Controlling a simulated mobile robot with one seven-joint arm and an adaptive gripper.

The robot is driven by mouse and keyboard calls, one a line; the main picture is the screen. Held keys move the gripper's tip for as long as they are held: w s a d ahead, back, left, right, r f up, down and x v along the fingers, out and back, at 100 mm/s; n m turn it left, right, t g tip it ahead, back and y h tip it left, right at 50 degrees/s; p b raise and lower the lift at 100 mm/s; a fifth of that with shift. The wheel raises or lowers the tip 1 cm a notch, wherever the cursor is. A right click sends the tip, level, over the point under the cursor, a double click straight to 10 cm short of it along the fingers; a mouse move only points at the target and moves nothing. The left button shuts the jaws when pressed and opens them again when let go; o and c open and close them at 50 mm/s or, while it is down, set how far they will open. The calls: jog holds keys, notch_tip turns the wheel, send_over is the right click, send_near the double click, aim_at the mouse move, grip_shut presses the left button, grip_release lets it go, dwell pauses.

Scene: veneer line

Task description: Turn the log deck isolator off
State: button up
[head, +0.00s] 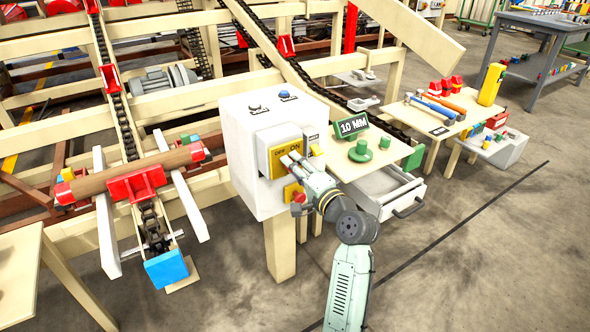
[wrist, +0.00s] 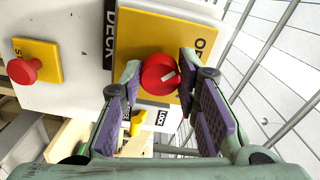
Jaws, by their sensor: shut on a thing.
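The log deck isolator is a red rotary knob (wrist: 158,74) with a short white mark, on a yellow plate (wrist: 140,30). In the wrist view the mark is slanted and lies towards the side with the partly visible "OF" lettering. In the head view the yellow plate (head: 275,164) carries OFF at left and ON at right, and my gripper hides the knob. My gripper (head: 293,160) reaches the plate from the front right. In the wrist view its two fingers (wrist: 160,80) are shut on the knob from both sides.
A red stop button (wrist: 24,71) on a smaller yellow plate sits beside the isolator. The white control box (head: 243,165) has buttons on top. A yellow lock-labelled item (wrist: 137,122) is close to the fingers. A 10 MM sign (head: 352,126) and open drawer (head: 405,205) stand at right.

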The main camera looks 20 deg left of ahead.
dwell(0.3)
jog(key=o, duration=1.2)
jog(key=shift+d, duration=0.1)
jog(key=v, duration=1.2)
